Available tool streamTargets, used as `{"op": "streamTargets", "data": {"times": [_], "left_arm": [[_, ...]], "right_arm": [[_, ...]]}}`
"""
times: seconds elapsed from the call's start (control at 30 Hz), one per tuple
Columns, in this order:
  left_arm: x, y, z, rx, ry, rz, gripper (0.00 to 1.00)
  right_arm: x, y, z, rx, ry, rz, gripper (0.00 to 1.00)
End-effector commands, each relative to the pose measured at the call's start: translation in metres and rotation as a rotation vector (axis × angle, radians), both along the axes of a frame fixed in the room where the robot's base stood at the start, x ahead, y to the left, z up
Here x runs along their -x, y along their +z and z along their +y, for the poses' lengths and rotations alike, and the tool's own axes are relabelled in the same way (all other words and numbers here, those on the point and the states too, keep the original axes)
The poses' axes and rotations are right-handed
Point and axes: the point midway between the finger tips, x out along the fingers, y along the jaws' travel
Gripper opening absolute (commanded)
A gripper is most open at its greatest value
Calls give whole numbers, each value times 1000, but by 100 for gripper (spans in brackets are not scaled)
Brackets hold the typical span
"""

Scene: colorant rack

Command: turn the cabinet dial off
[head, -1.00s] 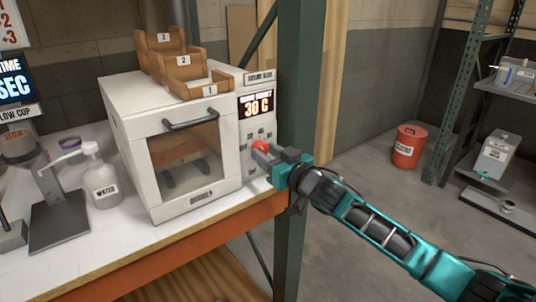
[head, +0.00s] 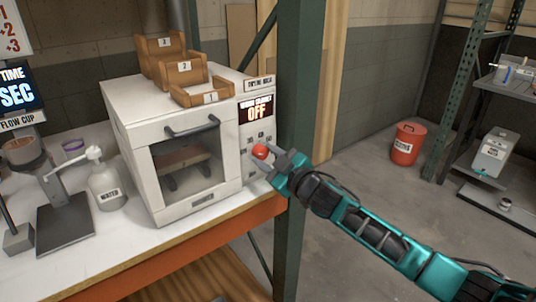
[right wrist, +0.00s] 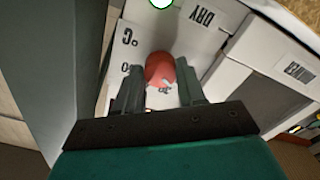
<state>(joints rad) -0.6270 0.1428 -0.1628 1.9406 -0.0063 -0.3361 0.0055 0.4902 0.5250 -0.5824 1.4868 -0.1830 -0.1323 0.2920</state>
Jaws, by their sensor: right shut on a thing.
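The white cabinet (head: 130,115) stands on the bench with its door closed. Its display (head: 256,110) reads "OFF". The red dial (head: 260,151) is on the front panel below the display. My right gripper (head: 267,160) is at the dial and shut on it. In the right wrist view the red dial (right wrist: 160,69) sits between the two fingertips, with printed panel marks around it. The fingers hide part of the panel. My left gripper is in neither view.
Wooden bins (head: 188,72) sit on top of the cabinet. A water bottle (head: 105,185) and a grey stand (head: 65,222) are to its left. A green post (head: 290,215) rises close beside my right arm. A red can (head: 407,147) stands on the floor at right.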

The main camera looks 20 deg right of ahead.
Motion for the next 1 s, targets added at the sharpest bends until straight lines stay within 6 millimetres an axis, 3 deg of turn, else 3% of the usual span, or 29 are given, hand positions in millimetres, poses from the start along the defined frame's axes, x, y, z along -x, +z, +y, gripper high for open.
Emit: {"op": "streamTargets", "data": {"times": [0.4,0.97,1.0], "left_arm": [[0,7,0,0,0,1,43],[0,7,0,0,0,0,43],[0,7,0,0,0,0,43]], "right_arm": [[0,1,0,191,1,-71,9],[0,1,0,220,1,-83,9],[0,1,0,220,1,-83,42]]}}
